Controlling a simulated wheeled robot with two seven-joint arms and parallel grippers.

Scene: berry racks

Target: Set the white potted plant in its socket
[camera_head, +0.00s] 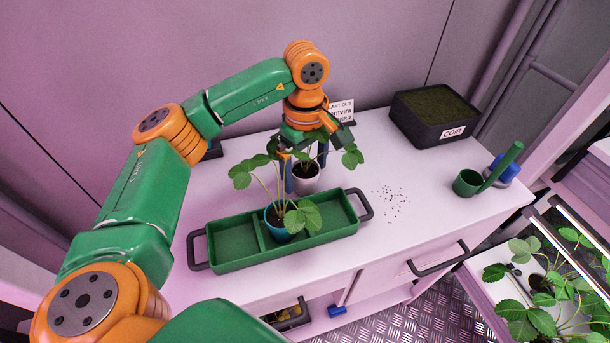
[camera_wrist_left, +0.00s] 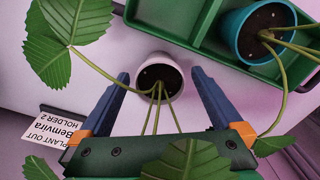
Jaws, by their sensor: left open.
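The white potted plant (camera_head: 306,181) stands on the white bench just behind the green tray (camera_head: 232,243). In the left wrist view its white pot (camera_wrist_left: 160,78) sits between the two blue fingers. My left gripper (camera_head: 306,178) is open around the pot, with a finger on each side and gaps visible in the wrist view. Its green and orange body hides part of the leaves. A teal potted plant (camera_head: 279,228) stands in the tray; its teal pot (camera_wrist_left: 257,32) also shows in the wrist view. No socket can be made out for certain. My right gripper is in neither view.
A label sign (camera_head: 341,111) reading "PLANT OUT" stands behind the gripper. A black coir bin (camera_head: 434,116) is at the back right. A green scoop (camera_head: 470,183) and a blue item (camera_head: 503,168) are at the right edge. Spilled specks lie mid-bench. More plants grow in a rack (camera_head: 473,297) at lower right.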

